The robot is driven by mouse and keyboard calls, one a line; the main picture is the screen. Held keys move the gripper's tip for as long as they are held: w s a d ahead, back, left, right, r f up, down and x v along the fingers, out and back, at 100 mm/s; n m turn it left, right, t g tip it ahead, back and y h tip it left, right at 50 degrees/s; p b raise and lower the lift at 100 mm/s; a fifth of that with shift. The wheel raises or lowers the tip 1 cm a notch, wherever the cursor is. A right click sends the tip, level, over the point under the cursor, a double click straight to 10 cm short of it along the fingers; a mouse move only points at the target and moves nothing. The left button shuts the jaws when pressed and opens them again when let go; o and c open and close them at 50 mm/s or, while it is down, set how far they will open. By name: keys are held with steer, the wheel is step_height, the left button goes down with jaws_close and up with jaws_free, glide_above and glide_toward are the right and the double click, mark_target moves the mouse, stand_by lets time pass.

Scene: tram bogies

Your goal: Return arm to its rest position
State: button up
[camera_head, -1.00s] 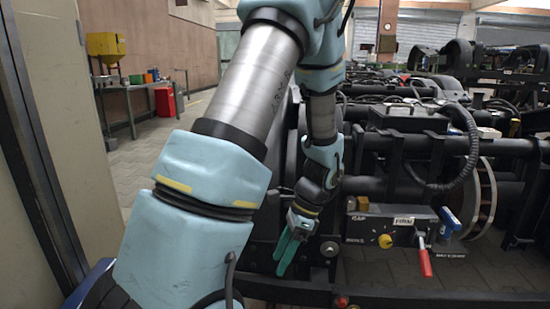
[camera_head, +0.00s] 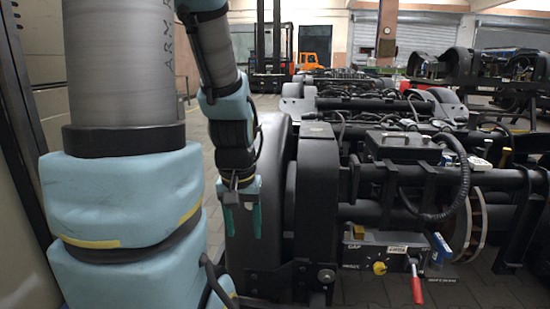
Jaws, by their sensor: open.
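My arm fills the left side of the head view, with its thick lower links close to the camera. My gripper (camera_head: 243,221) hangs below the wrist and points down. Its two green fingers are apart, with nothing visible between them. It stands just left of the black wheel housing of the bogie (camera_head: 318,185); I cannot tell whether there is a gap between them.
A control box (camera_head: 375,256) with a yellow knob (camera_head: 379,267) and a red-handled lever (camera_head: 416,285) sits low on the bogie. A black hose (camera_head: 462,190) curves above it. A forklift (camera_head: 272,60) stands far back. A pale panel (camera_head: 45,120) is close on the left.

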step_height(320, 180, up, 30)
steer(key=p, duration=2.8)
steer(key=shift+r, duration=0.15)
